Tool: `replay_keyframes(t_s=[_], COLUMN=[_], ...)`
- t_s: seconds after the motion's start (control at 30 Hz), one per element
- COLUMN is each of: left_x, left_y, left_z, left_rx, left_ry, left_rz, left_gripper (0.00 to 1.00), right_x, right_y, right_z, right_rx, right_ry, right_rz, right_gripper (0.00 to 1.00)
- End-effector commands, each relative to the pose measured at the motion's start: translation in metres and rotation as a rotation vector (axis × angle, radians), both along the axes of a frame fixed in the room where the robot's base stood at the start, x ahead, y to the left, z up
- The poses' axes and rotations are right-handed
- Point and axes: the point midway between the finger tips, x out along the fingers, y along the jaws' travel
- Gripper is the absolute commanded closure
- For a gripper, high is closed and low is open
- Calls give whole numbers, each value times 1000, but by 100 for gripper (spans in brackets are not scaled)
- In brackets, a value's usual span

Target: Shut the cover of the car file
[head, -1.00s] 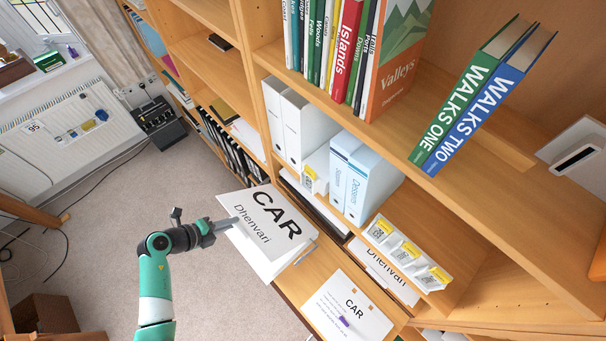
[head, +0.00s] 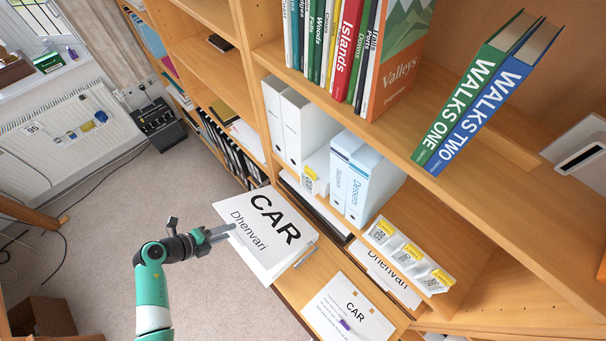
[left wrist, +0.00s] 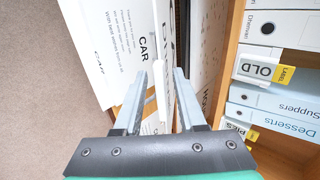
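The car file (head: 305,255) lies on the wooden ledge, with a silver ring bar at its right side. Its white cover (head: 265,225), lettered CAR Dhenvari, is raised at an angle. In the left wrist view the cover (left wrist: 162,95) shows nearly edge-on, with a printed CAR page (left wrist: 120,50) to its left. My left gripper (head: 222,233) is at the cover's left edge. Its fingers (left wrist: 160,112) are apart, one on each side of the cover edge, with gaps showing. My right gripper is not in view.
A CAR sheet with a purple item (head: 347,310) lies right of the file.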

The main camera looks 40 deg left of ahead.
Motion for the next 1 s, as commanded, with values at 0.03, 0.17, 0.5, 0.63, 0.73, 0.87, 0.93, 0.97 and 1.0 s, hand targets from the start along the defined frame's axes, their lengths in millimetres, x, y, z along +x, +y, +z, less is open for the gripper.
replay_keyframes(t_s=[0.03, 0.17, 0.5, 0.63, 0.73, 0.87, 0.93, 0.97, 1.0], left_x=[0, -3, -30, -41, -47, -49, -49, -49, -49], left_y=[0, 1, 6, 9, 9, 9, 9, 9, 9], left_z=[0, 6, 30, 41, 47, 49, 49, 49, 49], left_rx=[0, -1, 1, 1, 0, 1, 0, 0, 0], left_ry=[0, 0, -1, -2, -1, 0, 0, 0, 0], left_rz=[0, 2, 4, 4, 2, 1, 0, 0, 0], left_gripper=[60, 60, 60, 60, 60, 60, 60, 60, 60], right_x=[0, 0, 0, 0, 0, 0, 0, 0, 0], right_y=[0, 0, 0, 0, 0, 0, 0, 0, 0], right_z=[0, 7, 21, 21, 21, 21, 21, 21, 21], right_rx=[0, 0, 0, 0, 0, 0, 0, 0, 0], right_ry=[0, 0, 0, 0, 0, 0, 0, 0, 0], right_rz=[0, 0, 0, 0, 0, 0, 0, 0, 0], right_gripper=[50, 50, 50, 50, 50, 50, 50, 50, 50])
